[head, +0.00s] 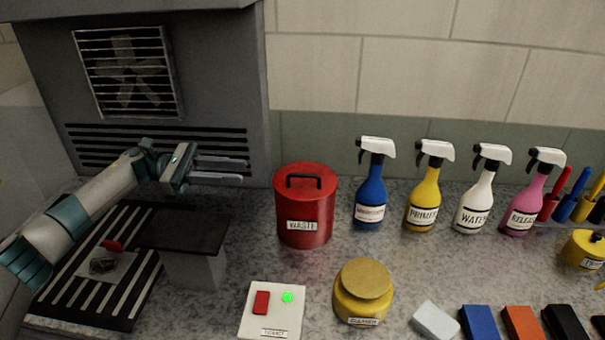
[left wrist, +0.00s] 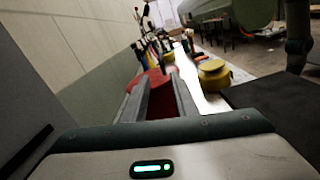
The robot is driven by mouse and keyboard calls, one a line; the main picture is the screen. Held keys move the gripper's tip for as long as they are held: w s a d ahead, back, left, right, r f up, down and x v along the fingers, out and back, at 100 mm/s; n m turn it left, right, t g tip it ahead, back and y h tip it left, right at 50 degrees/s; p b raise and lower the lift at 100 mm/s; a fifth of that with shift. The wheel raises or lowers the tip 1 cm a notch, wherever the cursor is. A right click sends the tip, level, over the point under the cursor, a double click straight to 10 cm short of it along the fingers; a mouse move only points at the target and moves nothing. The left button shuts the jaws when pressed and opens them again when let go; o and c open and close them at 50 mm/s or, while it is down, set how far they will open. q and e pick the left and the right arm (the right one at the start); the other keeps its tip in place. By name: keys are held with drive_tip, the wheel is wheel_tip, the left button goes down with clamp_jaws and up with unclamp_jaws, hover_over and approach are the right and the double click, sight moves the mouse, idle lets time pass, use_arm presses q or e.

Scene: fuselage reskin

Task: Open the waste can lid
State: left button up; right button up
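The red waste can (head: 305,222) stands upright on the counter with a white WASTE label. Its red lid with a black handle (head: 304,181) sits closed on top. My left gripper (head: 243,171) is to the left of the can, about level with the lid, its two fingers pointing right toward it and apart from it. The fingers are open with nothing between them. In the left wrist view the can (left wrist: 160,105) shows ahead, partly hidden behind the fingers (left wrist: 167,82). My right gripper is not in view.
Spray bottles (head: 370,190) stand right of the can. A yellow cleaner tin (head: 363,293) and a white panel with a red button and green light (head: 272,311) lie in front. A dark-topped grey block (head: 190,262) and a grey vented unit (head: 150,70) are left and behind.

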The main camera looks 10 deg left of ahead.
sight(290, 175)
use_arm(q)
drive_tip(key=d+p, duration=0.8)
drive_tip(key=d, duration=0.7)
drive_tip(key=shift+s+d+r, duration=0.1)
drive_tip(key=shift+d+r, duration=0.05)
drive_tip(key=shift+d, duration=0.15)
drive_tip(key=shift+d+p, duration=0.3)
drive_tip(key=shift+d, duration=0.1)
drive_tip(key=shift+c, duration=0.5)
clamp_jaws()
